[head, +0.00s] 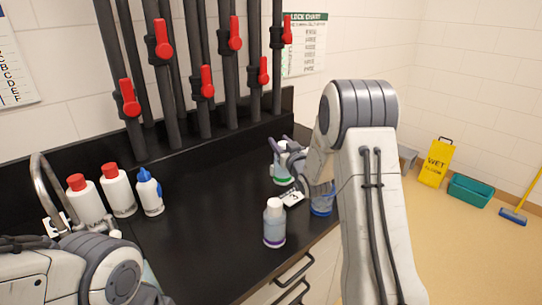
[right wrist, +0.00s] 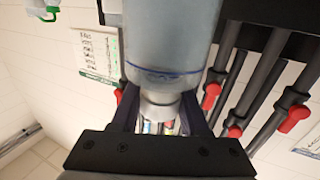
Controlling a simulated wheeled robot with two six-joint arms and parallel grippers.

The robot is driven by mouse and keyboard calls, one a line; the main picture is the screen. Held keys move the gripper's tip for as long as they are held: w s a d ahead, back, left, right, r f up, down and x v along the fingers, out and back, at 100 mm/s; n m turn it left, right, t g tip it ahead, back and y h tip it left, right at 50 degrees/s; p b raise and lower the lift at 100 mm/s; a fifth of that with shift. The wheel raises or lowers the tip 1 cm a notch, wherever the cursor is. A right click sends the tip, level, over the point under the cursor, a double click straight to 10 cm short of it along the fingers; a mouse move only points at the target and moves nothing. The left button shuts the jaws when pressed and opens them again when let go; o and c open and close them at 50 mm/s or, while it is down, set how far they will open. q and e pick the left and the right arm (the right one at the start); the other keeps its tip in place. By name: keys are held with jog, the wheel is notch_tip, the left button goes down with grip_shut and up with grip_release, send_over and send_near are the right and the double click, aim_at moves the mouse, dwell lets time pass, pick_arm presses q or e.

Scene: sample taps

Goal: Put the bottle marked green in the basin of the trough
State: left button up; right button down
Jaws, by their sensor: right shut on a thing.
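A pale bottle with a white cap and a green band (head: 283,176) is at the back right of the dark counter. My right gripper (head: 291,150) is at its top, partly hidden by my right arm. In the right wrist view my right gripper (right wrist: 160,118) is shut on the neck of a pale bluish bottle (right wrist: 172,35), seemingly this one; its lower part is out of frame. I cannot tell if its base touches the counter. My left arm shows at the lower left, but its gripper does not. I cannot make out the trough's basin.
A pale bottle with a white cap (head: 274,226) stands near the front edge. A blue-marked bottle (head: 321,203) is partly behind my right arm. Two red-capped bottles (head: 118,192) and a blue-capped bottle (head: 150,195) stand left, near a curved faucet (head: 40,175). Black pipes with red handles (head: 130,98) rise behind.

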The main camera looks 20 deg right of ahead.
notch_tip(320, 180, down, 6)
jog(key=w+a+p, duration=0.1)
jog(key=w, duration=0.1)
jog(key=shift+a+r, duration=0.25)
jog(key=shift+a, duration=0.1)
jog(key=shift+f, duration=0.15)
jog(key=shift+c, duration=2)
grip_release()
